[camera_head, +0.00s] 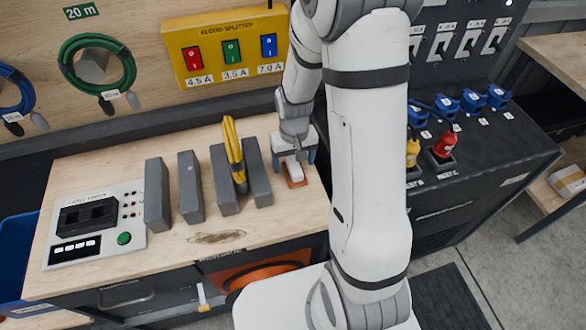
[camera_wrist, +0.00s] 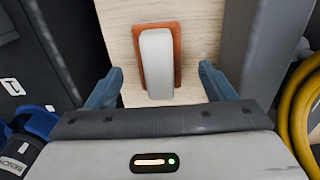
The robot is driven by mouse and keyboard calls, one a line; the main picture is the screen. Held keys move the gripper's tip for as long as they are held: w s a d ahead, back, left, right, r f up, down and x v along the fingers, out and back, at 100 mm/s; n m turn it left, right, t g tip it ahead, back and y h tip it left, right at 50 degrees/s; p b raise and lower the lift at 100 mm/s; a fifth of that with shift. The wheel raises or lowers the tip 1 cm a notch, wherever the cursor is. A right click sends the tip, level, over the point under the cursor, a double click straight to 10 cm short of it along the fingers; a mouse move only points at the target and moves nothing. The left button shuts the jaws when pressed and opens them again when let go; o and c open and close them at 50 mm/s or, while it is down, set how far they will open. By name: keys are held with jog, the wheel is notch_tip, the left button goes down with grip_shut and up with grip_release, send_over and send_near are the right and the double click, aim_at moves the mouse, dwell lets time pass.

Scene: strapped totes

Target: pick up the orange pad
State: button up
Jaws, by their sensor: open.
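The orange pad (camera_head: 297,185) lies flat on the wooden bench top, to the right of the grey upright blocks. A raised white block (camera_head: 294,171) stands on its middle; whether the two are one piece I cannot tell. In the wrist view the pad (camera_wrist: 177,55) shows as an orange border around the white block (camera_wrist: 157,62). My gripper (camera_head: 296,160) is over the pad with its blue fingers apart. In the wrist view, the fingers of my gripper (camera_wrist: 161,70) are on either side of the white block, with a gap on both sides.
Several grey upright blocks (camera_head: 190,187) stand left of the pad, and a yellow cable (camera_head: 232,150) hangs over one. In the wrist view a grey block (camera_wrist: 243,40) is close beside the right finger. A dark panel with plugs (camera_head: 455,150) is to the right.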

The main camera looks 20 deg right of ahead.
aim_at(295, 165)
jog(key=shift+s+d+f, duration=0.1)
jog(key=shift+f, duration=1.4)
jog(key=shift+c, duration=0.6)
jog(key=c, duration=1)
jog(key=shift+o, duration=0.2)
notch_tip(295, 165, up, 10)
jog(key=shift+r+b, duration=0.1)
jog(key=shift+b, duration=0.45)
jog(key=o, duration=0.5)
jog(key=c, duration=0.4)
